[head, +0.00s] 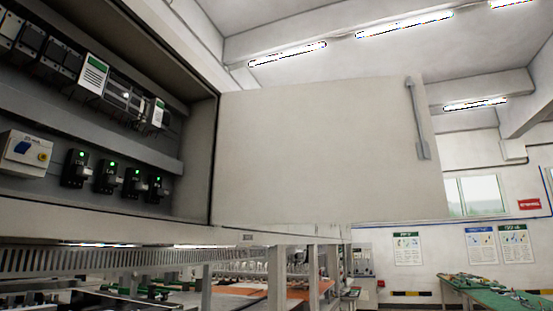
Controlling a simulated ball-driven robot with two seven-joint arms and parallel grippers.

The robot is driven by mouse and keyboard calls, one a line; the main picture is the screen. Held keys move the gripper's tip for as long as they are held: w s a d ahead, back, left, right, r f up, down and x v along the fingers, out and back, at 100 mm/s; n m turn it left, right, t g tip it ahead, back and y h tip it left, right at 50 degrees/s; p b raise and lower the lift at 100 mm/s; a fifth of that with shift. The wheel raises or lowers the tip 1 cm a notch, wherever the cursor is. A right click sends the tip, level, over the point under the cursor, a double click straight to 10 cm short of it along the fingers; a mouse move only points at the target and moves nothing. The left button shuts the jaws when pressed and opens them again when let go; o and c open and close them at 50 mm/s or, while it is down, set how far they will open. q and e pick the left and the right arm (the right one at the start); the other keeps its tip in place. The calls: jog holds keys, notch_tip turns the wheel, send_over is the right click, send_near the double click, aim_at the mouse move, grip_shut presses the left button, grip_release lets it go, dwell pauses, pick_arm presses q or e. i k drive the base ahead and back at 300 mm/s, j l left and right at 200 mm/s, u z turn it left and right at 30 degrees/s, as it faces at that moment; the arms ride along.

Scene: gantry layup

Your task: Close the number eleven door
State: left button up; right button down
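An electrical cabinet (85,211) fills the left of the head view, and its front is open. A plain light-grey door (310,150) is joined at the cabinet's right edge and stands swung open to the right. A grey bar or handle (416,118) runs up the door near its free edge. I see no number on the door. A small label (248,237) sits on the strip below it, too small to read. Neither of my grippers is in view.
Inside the cabinet are modules (92,73) and several black units with green lights (107,172). Below are a slotted rail (110,261) and upright posts (277,278). A green-topped table (500,300) stands at the lower right. The space right of the door looks clear.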

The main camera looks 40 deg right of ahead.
aim_at(350, 150)
jog(key=l+u, duration=1.05)
jog(key=k+l+u, duration=0.1)
jog(key=l, duration=0.35)
jog(key=k+l, duration=0.1)
jog(key=l, duration=0.3)
jog(key=k+l+u, duration=0.15)
jog(key=l, duration=0.25)
jog(key=k+l, duration=0.1)
jog(key=l, duration=0.35)
jog(key=k+l+u, duration=0.15)
jog(key=l, duration=0.25)
jog(key=k+l+u, duration=0.1)
jog(key=l, duration=0.3)
jog(key=k+l, duration=0.25)
jog(key=l+u, duration=0.05)
jog(key=l, duration=0.05)
